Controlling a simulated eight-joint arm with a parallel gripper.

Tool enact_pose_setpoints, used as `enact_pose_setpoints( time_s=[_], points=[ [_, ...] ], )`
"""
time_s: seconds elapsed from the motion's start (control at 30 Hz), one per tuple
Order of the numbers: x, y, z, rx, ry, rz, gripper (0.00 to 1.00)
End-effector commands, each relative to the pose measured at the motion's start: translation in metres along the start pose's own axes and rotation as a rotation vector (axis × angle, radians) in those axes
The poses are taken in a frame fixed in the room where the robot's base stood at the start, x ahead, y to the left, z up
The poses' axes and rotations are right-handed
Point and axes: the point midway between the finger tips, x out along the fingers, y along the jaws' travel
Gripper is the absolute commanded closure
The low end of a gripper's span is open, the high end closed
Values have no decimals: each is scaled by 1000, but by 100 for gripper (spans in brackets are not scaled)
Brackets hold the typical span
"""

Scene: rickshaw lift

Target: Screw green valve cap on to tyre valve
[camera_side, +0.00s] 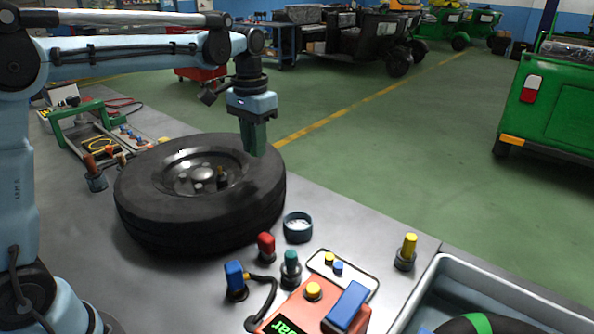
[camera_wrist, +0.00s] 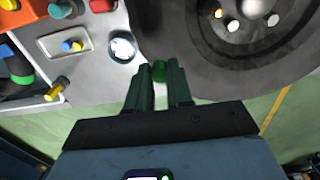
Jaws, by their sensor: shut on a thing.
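The tyre (camera_side: 200,215) lies flat on the bench with its wheel hub facing up. A small dark upright stem, which looks like the valve (camera_side: 222,178), stands inside the rim. My gripper (camera_side: 253,150) points down over the tyre's far right edge, apart from the valve. In the wrist view, my gripper (camera_wrist: 159,78) is shut on the green valve cap (camera_wrist: 159,68), held between the fingertips. The cap is hidden by the fingers in the side view. The tyre (camera_wrist: 185,60) fills the upper right of the wrist view.
A small round dish (camera_side: 298,228) stands by the tyre. Red (camera_side: 266,246), teal (camera_side: 291,260), blue (camera_side: 235,278) and yellow (camera_side: 408,250) topped pieces stand nearby. An orange box (camera_side: 290,318) and grey bin (camera_side: 445,280) are in front. Tools lie beyond the tyre on the left.

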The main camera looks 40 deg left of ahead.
Motion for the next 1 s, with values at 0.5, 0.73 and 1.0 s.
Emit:
enact_pose_setpoints(
  time_s=[0.5, 0.73, 1.0],
  points=[
    [-19, -84, 38, -127, 0, 0, 99],
    [-2, -83, 37, -126, 0, 0, 99],
    [20, -83, 37, -126, 0, 0, 99]
  ],
)
